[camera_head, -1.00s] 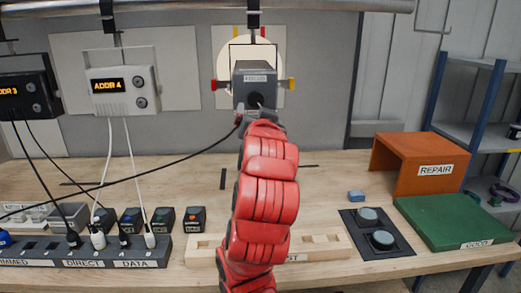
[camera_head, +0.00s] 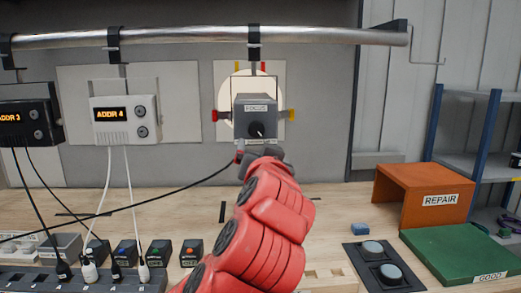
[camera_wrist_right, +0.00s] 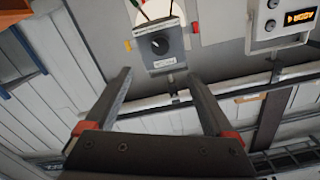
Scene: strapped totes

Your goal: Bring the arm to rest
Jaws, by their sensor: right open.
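My right arm comes up from the bottom middle of the head view, and my right gripper (camera_head: 262,155) is at its far end, mostly hidden by the red arm links. It shows just below the grey FOCUS box (camera_head: 256,118) in the picture. In the right wrist view, turned upside down, the two dark fingers of my right gripper (camera_wrist_right: 158,76) are wide apart with nothing between them. The FOCUS box (camera_wrist_right: 163,48) with its black knob shows beyond the fingertips, apart from them. My left gripper is not in view.
A metal rail (camera_head: 200,37) runs above. ADDR units (camera_head: 126,119) hang at left, cables trailing to a socket strip (camera_head: 115,283). A black cable (camera_head: 160,198) crosses toward my right gripper. An orange REPAIR stand (camera_head: 420,190), green GOOD board (camera_head: 455,252) and dark puck tray (camera_head: 382,270) are at right.

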